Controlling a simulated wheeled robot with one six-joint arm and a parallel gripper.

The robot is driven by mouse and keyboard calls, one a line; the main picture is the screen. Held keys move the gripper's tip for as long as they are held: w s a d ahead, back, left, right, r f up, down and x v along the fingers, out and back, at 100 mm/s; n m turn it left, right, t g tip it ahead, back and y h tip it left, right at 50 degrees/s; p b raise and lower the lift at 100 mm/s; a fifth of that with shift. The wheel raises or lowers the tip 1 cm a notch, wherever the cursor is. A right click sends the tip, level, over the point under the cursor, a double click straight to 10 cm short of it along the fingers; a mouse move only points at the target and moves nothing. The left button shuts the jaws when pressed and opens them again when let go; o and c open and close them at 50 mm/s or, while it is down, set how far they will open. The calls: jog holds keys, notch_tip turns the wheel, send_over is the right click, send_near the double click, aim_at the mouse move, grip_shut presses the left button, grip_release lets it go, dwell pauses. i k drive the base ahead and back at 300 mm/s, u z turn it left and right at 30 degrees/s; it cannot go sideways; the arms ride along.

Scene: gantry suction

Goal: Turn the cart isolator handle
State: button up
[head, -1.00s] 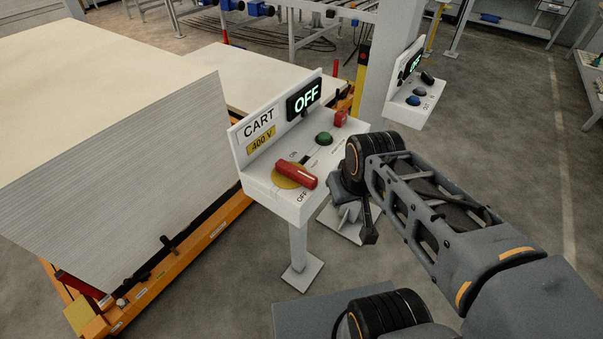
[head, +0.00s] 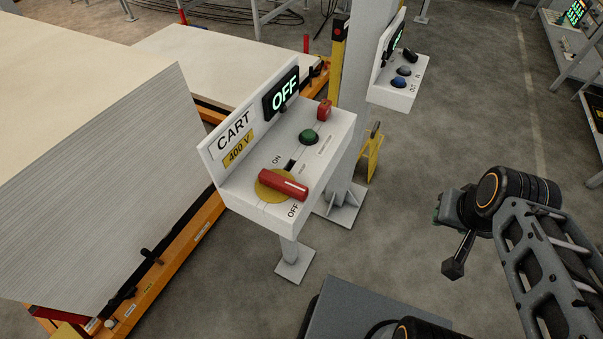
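The cart isolator box (head: 325,140) is white and stands on a post at the centre. Its red handle (head: 283,186) sits on a yellow disc (head: 268,197) and points to the right, with ON marked above it and OFF below. The lit display (head: 285,92) reads OFF. A sign (head: 235,133) reads CART. My gripper (head: 448,238) is well to the right of the box, clear of the handle, over open floor. One dark finger shows; the rest is hidden by angle, so I cannot tell its opening. Nothing is seen in it.
A green button (head: 309,137) and a small red part (head: 324,110) are on the same box. A second control box (head: 398,88) hangs on a grey column (head: 355,105) behind. A stack of pale sheets (head: 100,160) on an orange cart fills the left. Floor between box and gripper is clear.

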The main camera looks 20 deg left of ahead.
aim_at(284, 185)
jog(key=z, duration=0.05)
jog(key=k, duration=0.85)
jog(key=u, duration=1.4)
jog(key=i, duration=0.5)
jog(key=u, duration=0.05)
